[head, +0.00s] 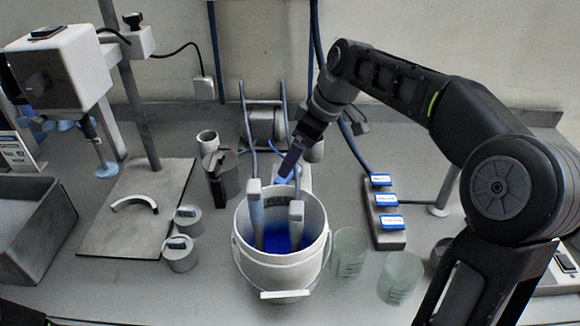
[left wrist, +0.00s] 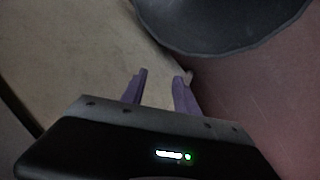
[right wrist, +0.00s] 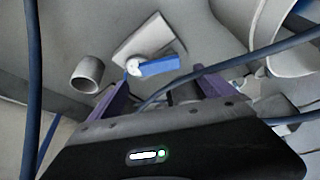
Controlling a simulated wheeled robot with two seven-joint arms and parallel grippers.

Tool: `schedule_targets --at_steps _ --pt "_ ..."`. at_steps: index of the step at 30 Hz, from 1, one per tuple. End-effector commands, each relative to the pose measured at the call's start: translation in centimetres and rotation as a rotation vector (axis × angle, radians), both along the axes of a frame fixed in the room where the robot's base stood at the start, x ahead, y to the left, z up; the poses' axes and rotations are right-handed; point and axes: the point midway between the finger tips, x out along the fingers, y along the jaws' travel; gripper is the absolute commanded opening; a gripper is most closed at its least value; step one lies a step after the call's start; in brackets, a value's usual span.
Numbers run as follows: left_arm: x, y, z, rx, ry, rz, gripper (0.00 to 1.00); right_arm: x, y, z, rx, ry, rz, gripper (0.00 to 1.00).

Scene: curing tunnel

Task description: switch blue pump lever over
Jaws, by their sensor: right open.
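The blue pump lever (right wrist: 158,66) shows in the right wrist view as a short blue bar. It points right from a round white pivot on a pale plate. In the head view only a bit of blue (head: 286,179) shows behind the bucket, mostly hidden by my gripper. My right gripper (head: 288,165) is open and empty, tilted down over this spot. In the right wrist view the lever appears between its spread purple fingers (right wrist: 163,88); contact cannot be told. My left gripper (left wrist: 160,82) is open with a modest gap and empty, outside the head view.
A white bucket (head: 278,272) with blue liquid and two grey upright pieces stands just in front. Blue hoses (right wrist: 245,62) cross close to my right gripper. A block with blue labels (head: 391,240) and clear beakers (head: 400,277) stand right; a mixer stand (head: 137,100) stands left.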

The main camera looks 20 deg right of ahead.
Motion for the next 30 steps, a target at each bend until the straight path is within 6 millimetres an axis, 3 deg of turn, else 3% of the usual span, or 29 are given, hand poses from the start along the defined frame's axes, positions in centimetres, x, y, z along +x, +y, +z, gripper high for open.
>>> schedule_targets --at_steps 9,20,30 --pt "0.0 0.0 0.1 0.000 0.000 0.000 0.36 1.4 1.1 -4.4 0.001 0.003 0.000 0.94" --pt "0.0 0.0 0.1 0.000 0.000 0.000 0.36 1.7 1.3 -5.2 0.000 0.000 -0.001 0.94" --pt "0.0 0.0 0.1 0.000 0.000 0.000 0.36 1.7 1.3 -5.2 0.000 0.000 0.000 0.68"
